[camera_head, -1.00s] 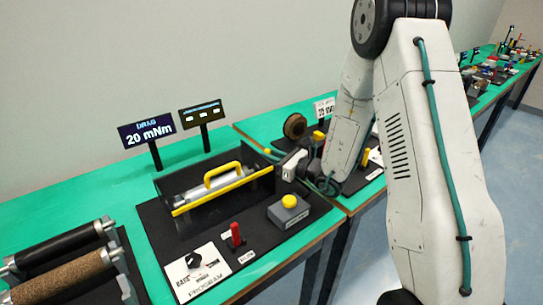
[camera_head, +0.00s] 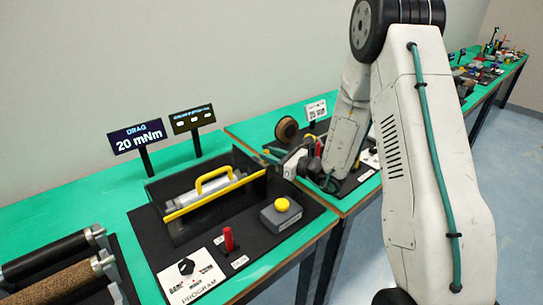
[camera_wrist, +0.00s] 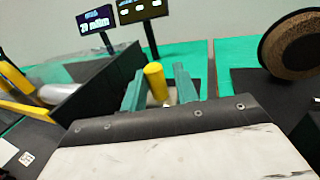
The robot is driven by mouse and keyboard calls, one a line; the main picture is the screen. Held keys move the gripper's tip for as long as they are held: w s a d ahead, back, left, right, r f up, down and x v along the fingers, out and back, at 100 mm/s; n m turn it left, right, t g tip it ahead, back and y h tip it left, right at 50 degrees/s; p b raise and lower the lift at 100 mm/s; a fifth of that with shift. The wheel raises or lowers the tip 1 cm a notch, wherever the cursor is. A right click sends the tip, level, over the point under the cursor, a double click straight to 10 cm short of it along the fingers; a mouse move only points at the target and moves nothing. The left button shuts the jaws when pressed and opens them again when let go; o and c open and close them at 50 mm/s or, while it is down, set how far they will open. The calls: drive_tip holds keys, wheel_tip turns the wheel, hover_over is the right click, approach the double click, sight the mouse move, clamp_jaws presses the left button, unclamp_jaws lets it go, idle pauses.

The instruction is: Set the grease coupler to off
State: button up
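I cannot tell for sure which part is the grease coupler; no readable label names it. In the wrist view, an upright yellow cylinder (camera_wrist: 155,82) shows between the two teal fingers of my gripper (camera_wrist: 160,82). The fingers are apart, with a gap visible on the cylinder's right. I cannot tell whether the left finger touches it. In the head view, my gripper (camera_head: 272,154) is at the right end of the black tray (camera_head: 196,221), and the cylinder is not clearly visible there. A red lever (camera_head: 228,238) stands upright in front of the tray; its small labels are unreadable.
The tray holds a grey cylinder with a yellow handle (camera_head: 214,180). A grey box with a yellow button (camera_head: 282,204) and a white PROGRAM dial panel (camera_head: 190,275) sit in front. A "DRAG 20 mNm" sign (camera_head: 138,136) and another display (camera_head: 192,118) stand behind.

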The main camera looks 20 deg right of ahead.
drive_tip(key=shift+a, duration=0.1)
drive_tip(key=v, duration=0.7)
drive_tip(key=shift+s+d, duration=0.25)
drive_tip(key=shift+s, duration=0.05)
drive_tip(key=shift+f, duration=0.1)
idle(0.3)
